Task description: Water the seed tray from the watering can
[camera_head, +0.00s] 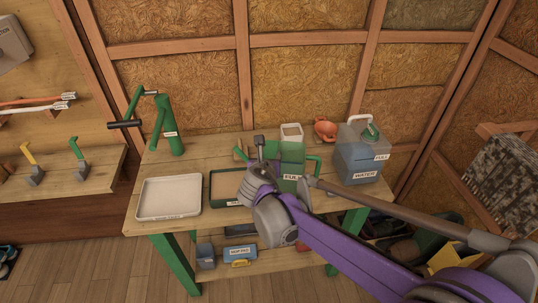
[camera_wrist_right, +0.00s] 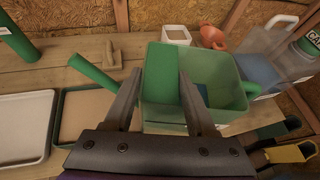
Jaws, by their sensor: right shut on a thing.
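The green, see-through watering can (camera_head: 293,153) stands upright at the middle of the workbench, with a label reading FULL. Its spout (camera_wrist_right: 93,74) points left, towards the seed tray. I cannot tell whether the can is clear of the bench. The seed tray (camera_head: 212,188), green-rimmed with brown soil (camera_wrist_right: 90,113), lies left of the can, partly hidden by my arm. My left gripper is out of view.
A white tray (camera_head: 170,196) lies left of the seed tray. A green hand pump (camera_head: 167,127) stands at the back left. A water container (camera_head: 358,155) and an orange pot (camera_head: 325,129) stand at the right. Boxes sit on the lower shelf.

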